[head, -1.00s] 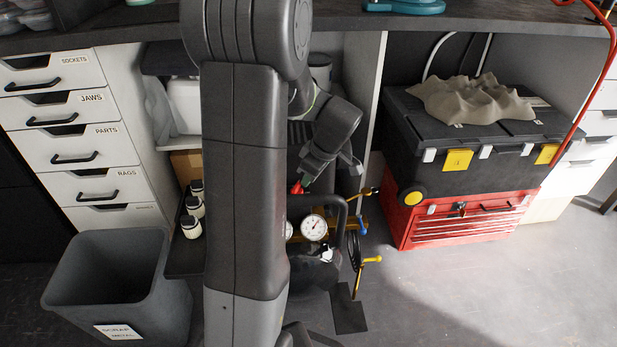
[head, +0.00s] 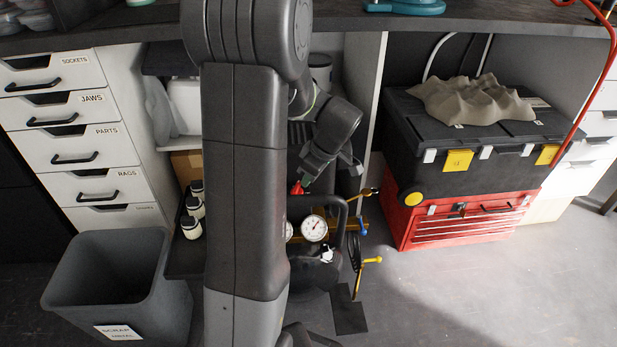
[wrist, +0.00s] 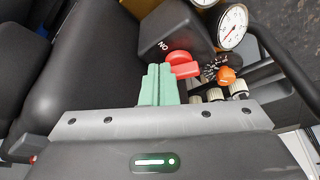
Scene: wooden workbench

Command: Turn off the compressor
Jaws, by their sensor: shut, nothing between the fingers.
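The compressor (head: 308,276) is a dark tank with a handle, gauges and yellow fittings, standing low under the bench and partly hidden behind my arm. In the wrist view, its dark switch box (wrist: 190,32) carries the letters ON and a red knob (wrist: 183,64). The knob also shows as a small red spot in the head view (head: 297,188). My gripper (wrist: 159,72) has its green fingers together with nothing between them. The fingertips are right beside the red knob and overlap its edge in the picture; I cannot tell whether they touch it.
A white gauge (wrist: 233,27), an orange knob (wrist: 226,75) and pale fittings crowd the knob's right side. In the head view, a red tool chest (head: 465,222) under a black toolbox (head: 480,150) stands right. A grey scrap bin (head: 75,300) stands left. The right floor is clear.

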